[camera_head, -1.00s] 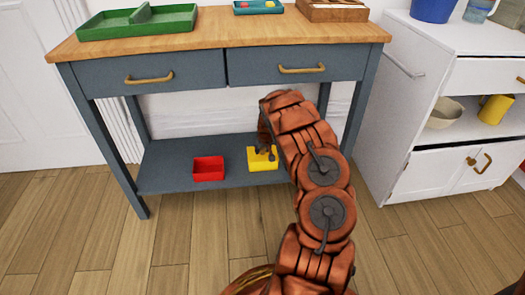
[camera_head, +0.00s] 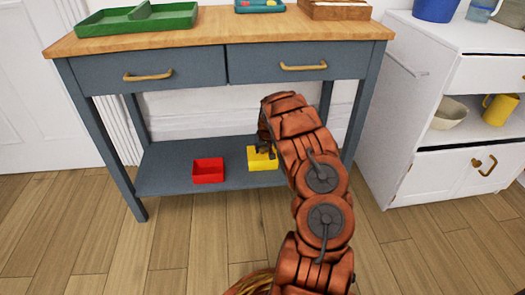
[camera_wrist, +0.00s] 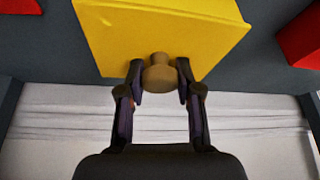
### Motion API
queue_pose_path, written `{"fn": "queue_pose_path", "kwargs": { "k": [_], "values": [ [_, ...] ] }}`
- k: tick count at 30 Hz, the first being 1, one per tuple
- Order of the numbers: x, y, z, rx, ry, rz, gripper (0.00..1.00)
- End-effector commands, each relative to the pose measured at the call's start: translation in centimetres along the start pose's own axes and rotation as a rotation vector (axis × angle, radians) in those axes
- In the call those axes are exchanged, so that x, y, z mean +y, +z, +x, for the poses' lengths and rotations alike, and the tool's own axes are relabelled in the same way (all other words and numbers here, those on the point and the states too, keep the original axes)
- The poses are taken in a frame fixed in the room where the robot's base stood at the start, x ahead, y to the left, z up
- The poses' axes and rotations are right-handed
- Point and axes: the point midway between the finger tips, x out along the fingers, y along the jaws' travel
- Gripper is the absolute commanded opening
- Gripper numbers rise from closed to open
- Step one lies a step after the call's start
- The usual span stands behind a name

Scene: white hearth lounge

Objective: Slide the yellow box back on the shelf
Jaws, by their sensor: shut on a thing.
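The yellow box (camera_head: 261,161) stands on the grey-blue lower shelf (camera_head: 225,178) of the wood-topped table, to the right of a red box (camera_head: 208,172). My gripper (camera_head: 265,146) is at the yellow box, partly hidden by my own arm in the head view. In the wrist view the yellow box (camera_wrist: 165,32) fills the top middle, with a round tan knob (camera_wrist: 159,73) on its near edge. My gripper's two fingers (camera_wrist: 159,76) are shut on this knob, one on either side.
Red patches show at the right (camera_wrist: 305,38) and top left of the wrist view. Table legs bound the shelf, and a white wall stands behind it. A white cabinet (camera_head: 400,120) is to the right. A green tray (camera_head: 138,19) lies on the tabletop.

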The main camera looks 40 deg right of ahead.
Motion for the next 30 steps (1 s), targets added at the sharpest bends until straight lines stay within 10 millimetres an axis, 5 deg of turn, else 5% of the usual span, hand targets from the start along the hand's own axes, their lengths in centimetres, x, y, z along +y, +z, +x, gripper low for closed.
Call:
{"fn": "queue_pose_path", "kwargs": {
  "k": [30],
  "values": [
    [0.4, -2.2, 1.1, 0.0, -0.002, -0.003, 0.0]
  ]
}}
